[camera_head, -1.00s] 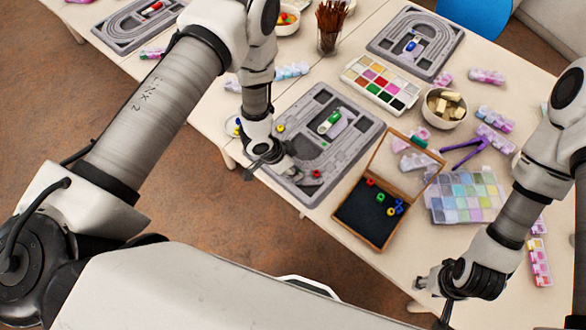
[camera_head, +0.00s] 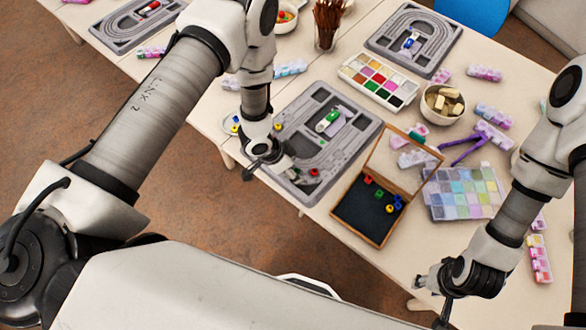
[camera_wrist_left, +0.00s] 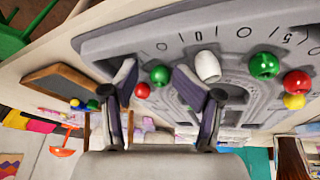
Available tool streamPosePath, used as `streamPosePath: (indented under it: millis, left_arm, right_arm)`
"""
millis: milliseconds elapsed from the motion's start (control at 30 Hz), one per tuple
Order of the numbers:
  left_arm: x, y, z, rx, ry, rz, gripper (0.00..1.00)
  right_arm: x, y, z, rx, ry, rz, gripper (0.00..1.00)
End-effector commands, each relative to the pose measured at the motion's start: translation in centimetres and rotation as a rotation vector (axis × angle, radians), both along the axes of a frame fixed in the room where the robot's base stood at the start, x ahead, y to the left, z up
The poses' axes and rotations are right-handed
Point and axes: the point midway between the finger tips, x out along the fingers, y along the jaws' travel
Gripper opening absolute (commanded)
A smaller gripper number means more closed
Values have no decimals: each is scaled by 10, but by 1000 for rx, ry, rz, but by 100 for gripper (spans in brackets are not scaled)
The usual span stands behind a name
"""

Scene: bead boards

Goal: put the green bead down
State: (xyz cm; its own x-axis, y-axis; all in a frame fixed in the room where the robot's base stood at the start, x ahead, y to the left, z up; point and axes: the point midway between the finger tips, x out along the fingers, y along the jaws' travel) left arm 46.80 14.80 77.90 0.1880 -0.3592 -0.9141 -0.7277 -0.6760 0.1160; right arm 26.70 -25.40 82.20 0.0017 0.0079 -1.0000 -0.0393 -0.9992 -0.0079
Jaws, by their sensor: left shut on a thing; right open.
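The grey bead board (camera_head: 352,160) lies at the table's front edge in the head view. My left gripper (camera_head: 262,163) is low over its near left edge. I cannot tell whether this bead touches the board. A red bead (camera_wrist_left: 142,91) is just left of it, and a white bead (camera_wrist_left: 208,66), another green bead (camera_wrist_left: 264,66), a red one (camera_wrist_left: 297,82) and a yellow one (camera_wrist_left: 294,102) sit to the right. My right gripper (camera_head: 442,312) is open and empty.
A wooden box (camera_head: 376,242) with several small coloured pieces stands open right of the board. A paint set (camera_head: 347,76), a bowl (camera_head: 443,116) and a pastel tray (camera_head: 436,205) lie beyond. Two more grey boards (camera_head: 446,68) (camera_head: 105,40) are further back.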

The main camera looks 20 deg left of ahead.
Motion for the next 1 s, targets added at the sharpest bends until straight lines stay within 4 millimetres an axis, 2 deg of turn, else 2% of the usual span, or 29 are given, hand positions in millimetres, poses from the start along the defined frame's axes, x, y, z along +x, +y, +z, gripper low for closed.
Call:
streamPosePath:
  millis: [67,200,267,500,700,867,1000]
  left_arm:
    - [-1,1,0,3,3,0,47]
    - [0,1,20,1,0,0,47]
    - [-1,6,24,1,-1,3,47]
    - [-13,29,84,-1,-5,4,47]
    - [-20,41,117,-1,-3,3,47]
    - [-22,43,123,0,-2,0,47]
    - [-29,43,117,-3,19,33,47]
  right_arm:
    - [0,0,1,0,0,0,40]
    - [0,0,17,0,0,0,40]
    - [1,0,5,0,-1,0,40]
    - [0,0,-6,0,0,0,40]
    - [0,0,-9,0,0,0,40]
    - [0,0,-9,0,0,0,40]
    - [0,0,-9,0,0,0,40]
